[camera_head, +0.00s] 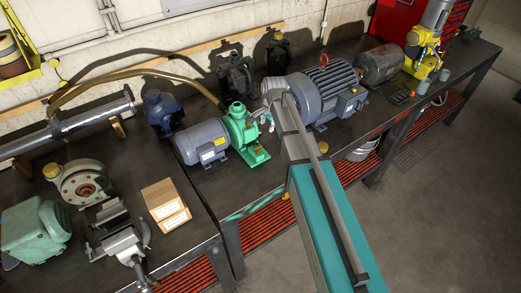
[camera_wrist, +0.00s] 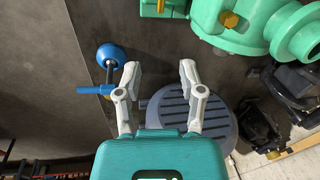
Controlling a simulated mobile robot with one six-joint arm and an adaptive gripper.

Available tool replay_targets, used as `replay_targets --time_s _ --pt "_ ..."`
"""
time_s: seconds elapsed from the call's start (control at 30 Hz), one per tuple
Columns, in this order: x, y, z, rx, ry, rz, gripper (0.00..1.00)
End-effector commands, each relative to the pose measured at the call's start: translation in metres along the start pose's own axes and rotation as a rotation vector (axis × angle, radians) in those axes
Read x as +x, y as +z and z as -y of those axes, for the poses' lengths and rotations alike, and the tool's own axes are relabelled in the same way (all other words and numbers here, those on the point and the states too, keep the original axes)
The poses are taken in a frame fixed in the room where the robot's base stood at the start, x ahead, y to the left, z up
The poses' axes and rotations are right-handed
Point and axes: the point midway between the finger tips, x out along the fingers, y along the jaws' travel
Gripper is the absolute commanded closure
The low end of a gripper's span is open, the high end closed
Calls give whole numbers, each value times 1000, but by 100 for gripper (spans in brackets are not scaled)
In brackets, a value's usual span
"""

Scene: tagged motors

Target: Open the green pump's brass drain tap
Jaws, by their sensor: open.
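The green pump (camera_head: 243,132) stands on the dark bench, joined to a grey-blue motor on its left. In the wrist view the green pump (camera_wrist: 265,22) fills the upper right. A brass-coloured fitting (camera_wrist: 229,20) shows on its body, and a second brass-coloured piece (camera_wrist: 161,5) is cut by the top edge. I cannot tell which is the drain tap, or its handle position. My gripper (camera_wrist: 160,72) is open, with nothing between its fingers, and apart from both brass pieces. In the head view, my arm partly hides the bench right of the pump.
A blue-handled object (camera_wrist: 95,90) with a blue round end lies left of my fingers. A grey slotted round part (camera_wrist: 192,112) is close behind the right finger. A large grey motor (camera_head: 327,92) stands right of the pump. A box (camera_head: 165,204) sits at the front left.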

Motion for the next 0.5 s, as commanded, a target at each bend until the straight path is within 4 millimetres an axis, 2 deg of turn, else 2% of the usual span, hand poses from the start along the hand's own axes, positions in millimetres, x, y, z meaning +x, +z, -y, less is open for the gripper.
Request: replay_targets --time_s 0.2,0.5 --pt "6 13 -1 137 -15 2 49" --pt "6 15 -1 158 -17 2 49"
